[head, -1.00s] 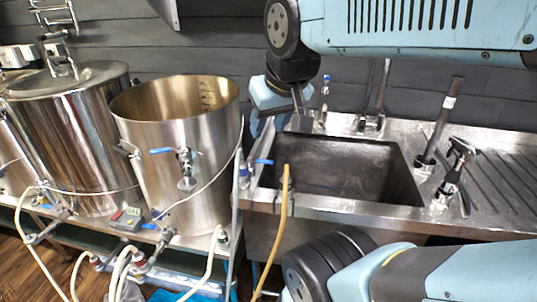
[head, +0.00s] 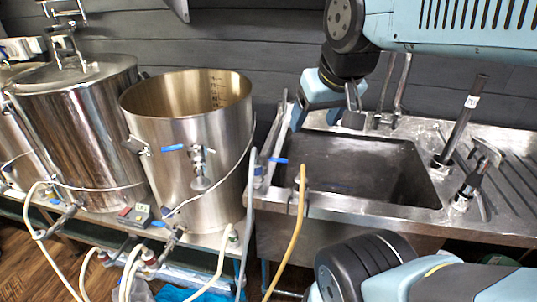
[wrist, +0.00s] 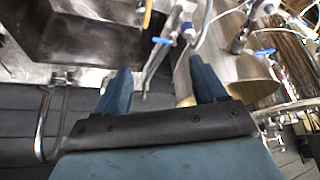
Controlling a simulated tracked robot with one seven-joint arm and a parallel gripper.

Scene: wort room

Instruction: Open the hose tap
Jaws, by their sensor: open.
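A tap with a blue lever (head: 277,160) stands at the left front edge of the sink, and a yellow hose (head: 298,215) hangs beside it. In the wrist view the blue lever (wrist: 160,41) shows at the top, beyond the fingers, with the yellow hose (wrist: 147,14) left of it. My gripper (head: 328,106) is above the back left of the sink, behind and apart from the lever. In the wrist view my gripper (wrist: 162,82) is open and empty, a finger on each side. A thin grey pipe shows between the fingers; its depth is unclear.
The steel sink (head: 330,205) has a faucet behind my gripper. An open steel pot (head: 215,130) with its own blue-handled valve (head: 174,148) stands to the left. Upright fittings (head: 460,120) stand on the right. Several hoses hang low in front.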

